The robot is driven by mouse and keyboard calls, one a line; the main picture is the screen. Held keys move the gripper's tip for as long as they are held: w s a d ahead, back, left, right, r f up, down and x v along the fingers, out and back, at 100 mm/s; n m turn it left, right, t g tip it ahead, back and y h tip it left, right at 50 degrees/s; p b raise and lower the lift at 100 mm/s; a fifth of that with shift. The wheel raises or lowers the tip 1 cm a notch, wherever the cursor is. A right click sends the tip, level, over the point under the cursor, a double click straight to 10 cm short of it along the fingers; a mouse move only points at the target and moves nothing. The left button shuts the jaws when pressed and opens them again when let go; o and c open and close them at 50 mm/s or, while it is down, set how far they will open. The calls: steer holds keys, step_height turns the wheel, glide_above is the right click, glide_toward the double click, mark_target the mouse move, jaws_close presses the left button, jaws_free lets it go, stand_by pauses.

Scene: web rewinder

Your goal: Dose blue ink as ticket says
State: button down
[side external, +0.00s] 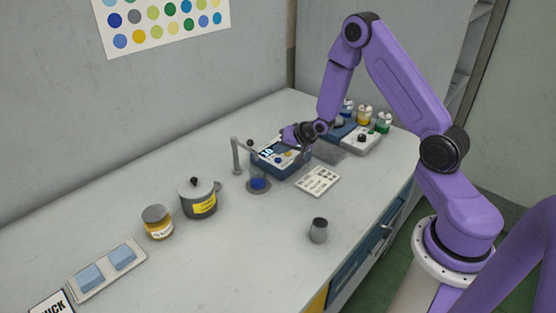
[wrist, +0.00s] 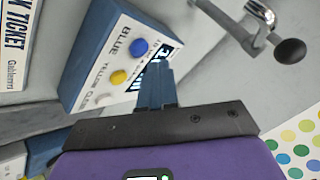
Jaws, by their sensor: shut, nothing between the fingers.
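The dosing box (side external: 276,160) is blue with a white face and stands near the back of the bench. In the wrist view its blue button (wrist: 139,47), yellow button (wrist: 118,77) and pale clear button (wrist: 104,99) are labelled. Its dark display (wrist: 166,48) is partly hidden by my fingers. My gripper (wrist: 160,68) is shut and empty, over the box face beside the buttons; contact cannot be told. A glass vessel with blue liquid (side external: 258,183) stands by the metal spout (side external: 236,156). The ink ticket (wrist: 15,45) is cut off at the edge, its amount unreadable.
Bottles with blue, yellow and green contents (side external: 365,115) stand behind the box. A lidded grey pot (side external: 199,197), an amber jar (side external: 158,222) and a tray with blue pads (side external: 107,270) are at left. A small dark cup (side external: 319,230) stands in front; bench around it is clear.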

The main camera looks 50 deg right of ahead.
mark_target(281, 160)
steer(key=shift+r, duration=2.25)
steer(key=shift+a+r, duration=0.1)
steer(key=s+a+r+n+g, duration=0.1)
steer(key=s+a+r+n, duration=0.15)
steer(key=s+a, duration=0.25)
steer(key=s+a+r+n+g+y, duration=0.1)
steer(key=s+a+r+n+g, duration=0.1)
steer(key=s+a+n, duration=0.3)
steer(key=s+a+r+n+g, duration=0.1)
steer(key=s+a+r+n, duration=0.1)
steer(key=s+a+r, duration=0.3)
steer(key=s+r+n+g, duration=0.1)
steer(key=s+n, duration=0.4)
steer(key=s, duration=0.6)
steer(key=s+r+n+g+h, duration=0.1)
steer(key=s+n+g, duration=0.3)
steer(key=s, duration=0.8)
steer(key=shift+a+r+n+h, duration=0.3)
steer(key=shift+a+r+n, duration=0.1)
steer(key=shift+n, duration=0.55)
